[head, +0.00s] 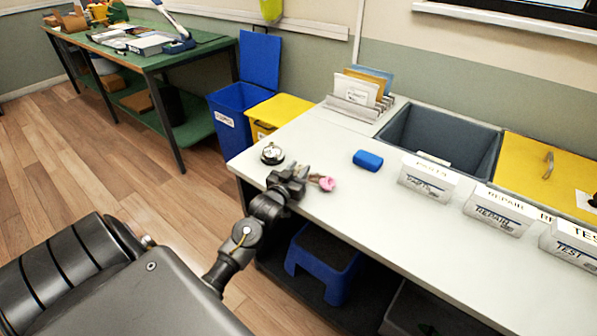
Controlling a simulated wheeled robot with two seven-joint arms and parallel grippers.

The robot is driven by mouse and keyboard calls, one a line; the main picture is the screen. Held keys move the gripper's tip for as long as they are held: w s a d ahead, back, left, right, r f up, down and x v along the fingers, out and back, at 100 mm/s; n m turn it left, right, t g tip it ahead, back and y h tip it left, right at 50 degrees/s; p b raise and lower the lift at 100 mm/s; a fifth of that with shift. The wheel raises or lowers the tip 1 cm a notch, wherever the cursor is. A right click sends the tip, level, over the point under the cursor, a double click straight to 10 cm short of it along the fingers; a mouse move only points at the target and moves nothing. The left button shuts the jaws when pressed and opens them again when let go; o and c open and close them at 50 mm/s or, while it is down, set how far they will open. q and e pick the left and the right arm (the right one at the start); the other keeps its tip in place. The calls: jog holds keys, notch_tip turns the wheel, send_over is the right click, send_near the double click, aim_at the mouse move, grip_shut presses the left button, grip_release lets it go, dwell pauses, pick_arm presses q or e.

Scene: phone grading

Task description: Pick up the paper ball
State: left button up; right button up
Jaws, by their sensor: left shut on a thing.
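The paper ball (327,184) is a small pink crumpled lump over the left end of the pale worktop. My left gripper (317,179) comes in from the lower left and is shut on it, with the ball at its fingertips. I cannot tell whether the ball touches the worktop or is just above it. My right gripper is out of view.
A call bell (271,154) stands beside my left gripper, near the worktop's (385,230) left edge. A blue block (367,160) lies further right. A grey bin (443,136) is sunk at the back; labelled white boxes (428,179) stand along the right.

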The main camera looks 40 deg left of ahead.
pick_arm(q)
notch_tip(320, 180, up, 2)
jog(key=shift+r, duration=0.15)
jog(key=s+a+r, duration=0.1)
jog(key=a+r, duration=0.4)
jog(key=r, duration=0.1)
jog(key=shift+a+r, duration=0.15)
jog(key=shift+r, duration=0.2)
jog(key=a+r, duration=0.1)
jog(key=a, duration=0.1)
jog(key=s+a+r, duration=0.1)
jog(key=a, duration=0.2)
jog(key=s+a+r, duration=0.1)
jog(key=a, duration=0.2)
jog(key=shift+a+r, duration=0.25)
